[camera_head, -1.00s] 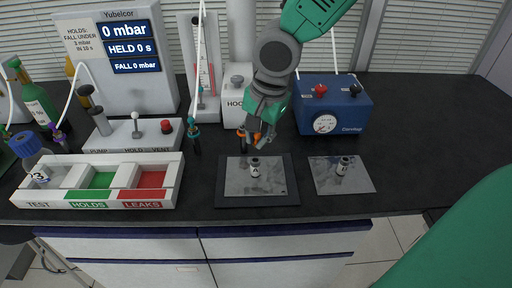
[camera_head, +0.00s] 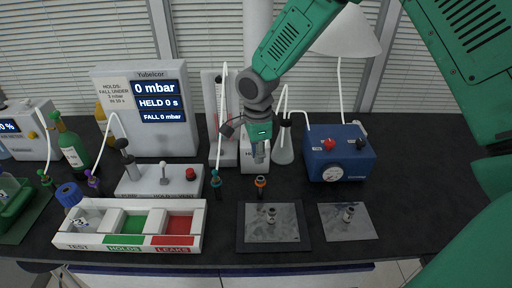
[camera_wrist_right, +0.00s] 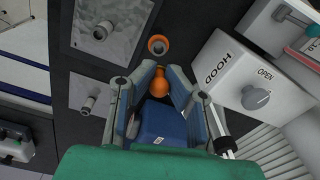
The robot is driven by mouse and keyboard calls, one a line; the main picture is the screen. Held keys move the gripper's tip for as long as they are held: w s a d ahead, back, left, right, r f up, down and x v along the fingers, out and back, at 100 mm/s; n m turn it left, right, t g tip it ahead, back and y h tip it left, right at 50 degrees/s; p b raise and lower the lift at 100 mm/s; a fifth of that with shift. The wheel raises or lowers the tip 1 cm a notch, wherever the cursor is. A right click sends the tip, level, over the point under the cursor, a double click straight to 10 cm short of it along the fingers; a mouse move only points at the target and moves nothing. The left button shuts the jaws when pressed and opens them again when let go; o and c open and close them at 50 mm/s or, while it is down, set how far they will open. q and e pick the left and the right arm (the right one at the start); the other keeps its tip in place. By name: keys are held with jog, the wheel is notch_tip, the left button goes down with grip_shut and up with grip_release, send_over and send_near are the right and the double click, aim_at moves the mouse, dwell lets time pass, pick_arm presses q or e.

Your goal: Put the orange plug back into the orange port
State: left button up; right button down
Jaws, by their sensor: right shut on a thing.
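The orange plug (camera_wrist_right: 160,82) sits between the fingertips of my right gripper (camera_wrist_right: 158,80) in the right wrist view. The gripper is shut on it. The orange port (camera_wrist_right: 158,45) is an orange ring with a dark centre, just beyond the plug and apart from it. In the head view the port (camera_head: 260,182) stands upright on the black bench. My right gripper (camera_head: 260,153) points down behind and above it there, and the plug is hard to make out. My left gripper is not in view.
A teal-topped fitting (camera_head: 215,179) stands left of the port. The white HOOD block (camera_wrist_right: 225,75) and a flask (camera_head: 284,147) are close by. The blue pump box (camera_head: 338,153) is to the right. Dark mat (camera_head: 243,240) and sorting tray (camera_head: 70,243) lie in front.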

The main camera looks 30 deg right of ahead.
jog(key=f+b, duration=0.1)
jog(key=f, duration=0.1)
jog(key=d+f+b, duration=0.1)
jog(key=f+b, duration=0.1)
jog(key=shift+d+f, duration=0.15)
jog(key=shift+f+b, duration=0.45)
jog(key=shift+b, duration=0.05)
jog(key=shift+a, duration=0.5)
jog(key=shift+d+f, duration=0.1)
jog(key=shift+d, duration=0.25)
jog(key=shift+a, duration=0.3)
jog(key=shift+d, duration=0.15)
jog(key=shift+d+f, duration=0.2)
